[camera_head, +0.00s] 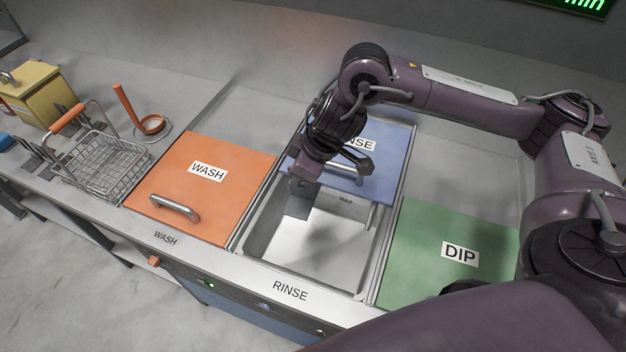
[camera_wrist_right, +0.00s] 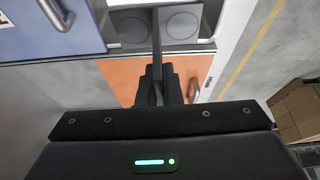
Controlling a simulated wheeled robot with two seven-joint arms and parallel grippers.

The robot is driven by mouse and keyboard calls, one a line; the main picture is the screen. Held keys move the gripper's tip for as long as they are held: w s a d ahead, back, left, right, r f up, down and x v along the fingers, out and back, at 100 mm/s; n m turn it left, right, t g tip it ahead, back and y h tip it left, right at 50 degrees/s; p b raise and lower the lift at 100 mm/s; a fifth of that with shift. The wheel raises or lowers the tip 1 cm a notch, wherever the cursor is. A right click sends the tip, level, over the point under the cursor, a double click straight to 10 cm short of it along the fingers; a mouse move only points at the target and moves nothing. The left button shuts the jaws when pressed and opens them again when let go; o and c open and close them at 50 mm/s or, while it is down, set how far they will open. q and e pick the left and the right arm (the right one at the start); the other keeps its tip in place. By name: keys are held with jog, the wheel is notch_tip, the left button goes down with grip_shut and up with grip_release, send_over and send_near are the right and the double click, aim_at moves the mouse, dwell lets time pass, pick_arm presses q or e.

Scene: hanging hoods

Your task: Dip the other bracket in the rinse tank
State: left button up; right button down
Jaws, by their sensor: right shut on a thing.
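My right gripper (camera_head: 305,172) reaches in from the right and points down over the back left part of the open rinse tank (camera_head: 335,278). It is shut on a dark grey bracket (camera_head: 298,202), whose flat plate hangs below the fingers at the tank opening. I cannot tell how deep it sits or whether it touches liquid. In the right wrist view the dark fingers (camera_wrist_right: 158,88) close around a thin upright edge of the bracket (camera_wrist_right: 157,42). The blue rinse lid (camera_head: 385,150) lies behind the opening, partly hidden by my arm. My left gripper is out of view.
The orange wash lid (camera_head: 205,180) covers the tank on the left, and the green dip lid (camera_head: 430,235) covers the one on the right. A wire basket (camera_head: 105,172), a yellow box (camera_head: 38,97) and an orange-handled tool (camera_head: 128,105) stand at the left.

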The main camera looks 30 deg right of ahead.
aim_at(313, 191)
jog(key=shift+s+d+f+n+g+p, duration=0.1)
jog(key=shift+s+f+n+g+p, duration=0.1)
jog(key=shift+n, duration=0.3)
jog(key=shift+s+d+f+n+g+p, duration=0.1)
jog(key=shift+n+g, duration=0.1)
jog(key=shift+n, duration=0.3)
jog(key=n, duration=0.1)
jog(key=d+f+n+g+p, duration=0.1)
jog(key=n, duration=0.1)
jog(key=s+n+y, duration=0.1)
jog(key=shift+d+f, duration=0.35)
jog(key=shift+f, duration=0.05)
jog(key=shift+s+d+f+n+g+p, duration=0.25)
jog(key=shift+f+n+g+p, duration=0.2)
jog(key=shift+n, duration=0.55)
jog(key=shift+d+f+n, duration=0.25)
jog(key=shift+f+n, duration=0.05)
jog(key=shift+f, duration=0.05)
notch_tip(313, 191, down, 22)
jog(key=b, duration=1.6)
